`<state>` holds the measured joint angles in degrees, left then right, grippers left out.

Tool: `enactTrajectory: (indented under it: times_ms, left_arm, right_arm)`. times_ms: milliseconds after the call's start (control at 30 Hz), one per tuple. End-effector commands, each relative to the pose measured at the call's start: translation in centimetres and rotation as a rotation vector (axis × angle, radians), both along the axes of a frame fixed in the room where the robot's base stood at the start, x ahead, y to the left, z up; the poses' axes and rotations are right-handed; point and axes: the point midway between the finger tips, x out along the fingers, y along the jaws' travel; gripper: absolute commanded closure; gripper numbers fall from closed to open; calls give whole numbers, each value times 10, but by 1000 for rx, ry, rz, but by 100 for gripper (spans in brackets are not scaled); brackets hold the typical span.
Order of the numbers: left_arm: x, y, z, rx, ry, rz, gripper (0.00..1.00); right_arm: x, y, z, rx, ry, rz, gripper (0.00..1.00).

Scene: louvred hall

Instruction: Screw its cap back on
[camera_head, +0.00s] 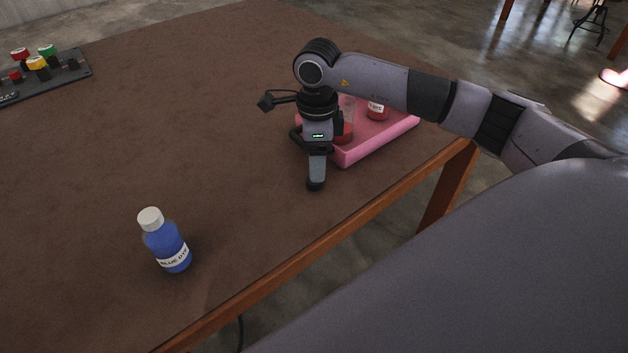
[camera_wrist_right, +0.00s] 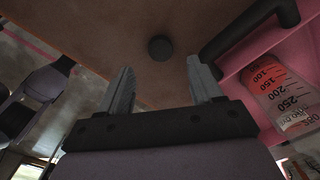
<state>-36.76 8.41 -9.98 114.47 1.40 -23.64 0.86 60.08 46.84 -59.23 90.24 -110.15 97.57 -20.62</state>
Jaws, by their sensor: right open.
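My right gripper (camera_head: 316,182) points down over the brown table beside the pink tray's near left corner. In the right wrist view its two fingers (camera_wrist_right: 159,68) are apart with nothing between them. A small dark round thing, like a cap (camera_wrist_right: 160,48), shows on the table beyond the fingertips; it cannot be made out in the head view. A blue dye bottle (camera_head: 168,248) stands at the front left, its white cap (camera_head: 151,219) seated on top. A red bottle with a white label (camera_head: 377,110) stands in the tray, its top hidden by my arm. My left gripper is not in view.
The pink tray (camera_head: 366,146) lies near the table's right edge. It holds a graduated beaker (camera_wrist_right: 278,96) of red liquid, close beside my right gripper. A dark button panel (camera_head: 70,70) lies at the far left. The middle of the table (camera_head: 190,120) is clear.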

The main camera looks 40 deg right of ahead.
Motion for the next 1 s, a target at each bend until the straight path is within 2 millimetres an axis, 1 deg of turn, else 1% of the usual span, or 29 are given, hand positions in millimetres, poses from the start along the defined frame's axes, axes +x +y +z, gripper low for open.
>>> enactTrajectory:
  times_ms: [67, 300, 400, 767, 867, 900, 933, 967, 1000]
  left_arm:
    - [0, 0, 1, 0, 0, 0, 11]
    - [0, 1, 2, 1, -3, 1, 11]
    - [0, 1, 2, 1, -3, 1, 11]
    - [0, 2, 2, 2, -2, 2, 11]
    - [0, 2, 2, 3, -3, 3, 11]
    - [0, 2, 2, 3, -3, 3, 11]
    - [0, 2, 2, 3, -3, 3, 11]
    - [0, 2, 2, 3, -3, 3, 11]
    - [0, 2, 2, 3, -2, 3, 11]
  right_arm:
    - [0, 1, -7, 1, 3, 0, 35]
    - [3, 3, -43, 0, 4, 0, 35]
    - [3, 3, -50, 0, 2, 1, 35]
    - [4, 3, -52, 1, 1, 1, 35]
    - [4, 3, -52, 1, 1, 1, 64]
    - [4, 3, -51, 1, 1, 1, 77]
    - [4, 3, -51, 1, 1, 1, 87]
    - [4, 3, -51, 1, 1, 1, 93]
    - [4, 3, -51, 1, 1, 1, 93]
